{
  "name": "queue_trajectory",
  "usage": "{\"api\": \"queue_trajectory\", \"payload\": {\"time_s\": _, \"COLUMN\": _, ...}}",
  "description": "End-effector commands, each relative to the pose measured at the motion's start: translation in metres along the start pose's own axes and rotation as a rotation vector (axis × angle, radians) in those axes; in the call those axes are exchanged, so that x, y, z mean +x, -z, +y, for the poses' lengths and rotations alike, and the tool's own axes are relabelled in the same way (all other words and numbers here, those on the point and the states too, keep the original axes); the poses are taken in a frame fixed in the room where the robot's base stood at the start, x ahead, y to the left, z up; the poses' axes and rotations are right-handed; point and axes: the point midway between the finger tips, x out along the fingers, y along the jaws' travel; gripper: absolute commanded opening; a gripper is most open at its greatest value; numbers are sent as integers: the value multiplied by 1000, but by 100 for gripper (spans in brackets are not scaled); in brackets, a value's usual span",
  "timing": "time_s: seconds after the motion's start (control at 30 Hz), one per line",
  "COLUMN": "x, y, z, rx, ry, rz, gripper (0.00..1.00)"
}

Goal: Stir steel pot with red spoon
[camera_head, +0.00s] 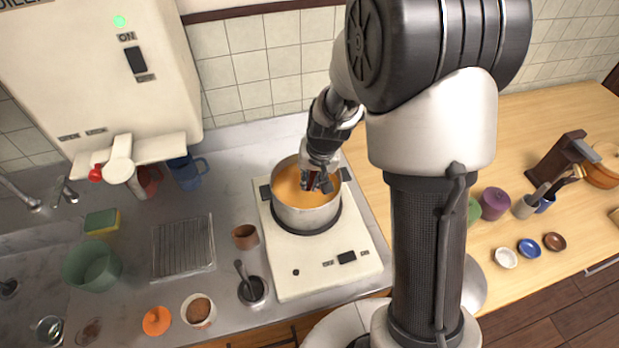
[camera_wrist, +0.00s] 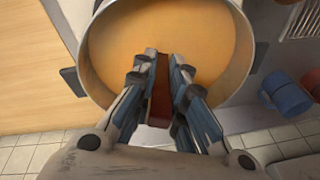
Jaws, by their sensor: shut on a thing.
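The steel pot (camera_head: 304,217) stands on the white cooker and holds an orange liquid. It also shows in the wrist view, where its rim (camera_wrist: 240,72) circles the liquid. My gripper (camera_head: 318,184) is over the pot, pointing down into it. In the wrist view my gripper (camera_wrist: 163,62) has its fingers on either side of the red spoon (camera_wrist: 159,92), shut on it. The spoon's dark red handle runs between the fingers toward the liquid. Its lower end is hidden, so I cannot tell how deep it reaches.
The white cooker (camera_head: 325,268) sits on the grey counter. A brown cup (camera_head: 245,237) and a dark pot with a utensil (camera_head: 252,290) stand to its left. A blue mug (camera_head: 187,171) is near the boiler (camera_head: 100,70). The wooden counter with small dishes (camera_head: 529,248) lies to the right.

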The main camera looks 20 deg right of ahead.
Motion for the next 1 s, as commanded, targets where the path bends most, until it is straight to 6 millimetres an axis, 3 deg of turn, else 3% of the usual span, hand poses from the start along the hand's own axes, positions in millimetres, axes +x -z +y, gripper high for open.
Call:
{"api": "queue_trajectory", "payload": {"time_s": 0.23, "x": -6, "y": 1, "z": 0, "rx": 0, "ry": 0, "rz": 0, "gripper": 0}}
{"api": "queue_trajectory", "payload": {"time_s": 1.0, "x": -68, "y": 6, "z": 0, "rx": 0, "ry": 0, "rz": 1, "gripper": 0}}
